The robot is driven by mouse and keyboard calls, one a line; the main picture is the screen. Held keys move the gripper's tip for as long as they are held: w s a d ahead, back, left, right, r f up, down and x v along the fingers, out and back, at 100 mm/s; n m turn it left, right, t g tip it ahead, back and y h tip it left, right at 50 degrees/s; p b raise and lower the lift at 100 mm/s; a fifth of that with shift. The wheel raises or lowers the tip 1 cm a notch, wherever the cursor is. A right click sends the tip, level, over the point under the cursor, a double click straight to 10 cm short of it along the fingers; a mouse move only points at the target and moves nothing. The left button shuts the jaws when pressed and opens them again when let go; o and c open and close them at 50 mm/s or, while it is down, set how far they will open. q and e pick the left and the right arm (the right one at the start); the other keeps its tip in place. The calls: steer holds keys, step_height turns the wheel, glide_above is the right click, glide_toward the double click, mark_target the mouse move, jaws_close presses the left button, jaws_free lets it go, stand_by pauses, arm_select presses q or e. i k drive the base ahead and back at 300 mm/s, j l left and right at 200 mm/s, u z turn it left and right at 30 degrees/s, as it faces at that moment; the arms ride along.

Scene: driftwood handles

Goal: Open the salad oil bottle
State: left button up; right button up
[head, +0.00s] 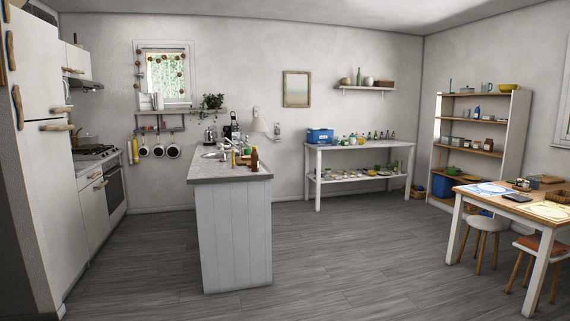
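I cannot tell which bottle is the salad oil bottle, as all are far off and small. A brown bottle (254,160) stands upright on the near end of the grey-topped island. A yellowish bottle (234,158) stands beside it, to its left. Several small dark bottles (382,135) stand on the back table. A green bottle (359,76) stands on the wall shelf. Whether any bottle is capped is too small to see. Neither of my grippers is in view.
The island (236,230) stands ahead, left of centre. A fridge (38,150) and a stove (95,152) line the left wall. The back table (365,147) holds a blue crate (320,136). A dining table (520,200) and stools (486,223) stand right. The floor (350,260) between is clear.

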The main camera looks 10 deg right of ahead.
mark_target(254, 154)
steer(key=i+z, duration=0.25)
steer(key=i, duration=3.65)
steer(key=i+l+u, duration=0.1)
steer(key=i, duration=0.5)
steer(key=i+l+u, duration=0.15)
steer(key=i, duration=0.45)
steer(key=i+l+u, duration=0.1)
steer(key=i, duration=0.45)
